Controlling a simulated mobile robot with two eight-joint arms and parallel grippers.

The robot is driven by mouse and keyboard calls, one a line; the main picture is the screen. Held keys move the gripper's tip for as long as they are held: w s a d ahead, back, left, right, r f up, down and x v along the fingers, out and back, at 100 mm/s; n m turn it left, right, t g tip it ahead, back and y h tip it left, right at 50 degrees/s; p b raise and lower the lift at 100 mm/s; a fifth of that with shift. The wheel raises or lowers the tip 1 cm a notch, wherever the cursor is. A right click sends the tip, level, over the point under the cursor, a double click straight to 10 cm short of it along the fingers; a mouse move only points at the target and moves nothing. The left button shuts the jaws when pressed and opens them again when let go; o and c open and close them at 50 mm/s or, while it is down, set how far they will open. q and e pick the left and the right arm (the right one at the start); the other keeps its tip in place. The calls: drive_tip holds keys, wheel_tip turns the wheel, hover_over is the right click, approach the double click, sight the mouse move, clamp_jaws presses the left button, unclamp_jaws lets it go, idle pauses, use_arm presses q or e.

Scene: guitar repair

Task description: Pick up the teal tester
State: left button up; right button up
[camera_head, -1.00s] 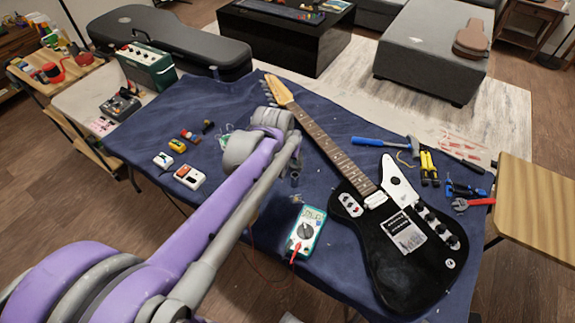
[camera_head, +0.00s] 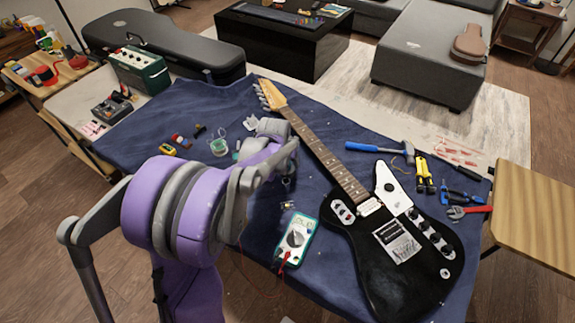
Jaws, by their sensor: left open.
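The teal tester (camera_head: 297,240) lies on the blue cloth of the table, to the left of the black guitar's body. It has a white face, a dark round dial and a red lead at its lower end. My left arm comes in from the left and reaches over the cloth. My left gripper (camera_head: 287,188) is small and dark in this view, open, just above the tester's upper end in the picture and apart from it. The arm's wrist partly hides the gripper. My right gripper is out of view.
The black guitar (camera_head: 385,250) lies right of the tester, its neck running up-left. A blue hammer (camera_head: 375,148), yellow-handled pliers (camera_head: 424,175) and a red wrench (camera_head: 468,211) lie farther right. A red cable (camera_head: 262,284) hangs over the cloth's front edge.

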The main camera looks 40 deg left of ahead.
use_arm(q)
drive_tip(key=shift+w+f, duration=0.25)
drive_tip(key=shift+f, duration=0.3)
clamp_jaws()
drive_tip(key=shift+r, duration=0.15)
wheel_tip(320, 180, up, 10)
drive_tip(key=shift+f+p, duration=0.1)
drive_tip(key=shift+p, duration=0.4)
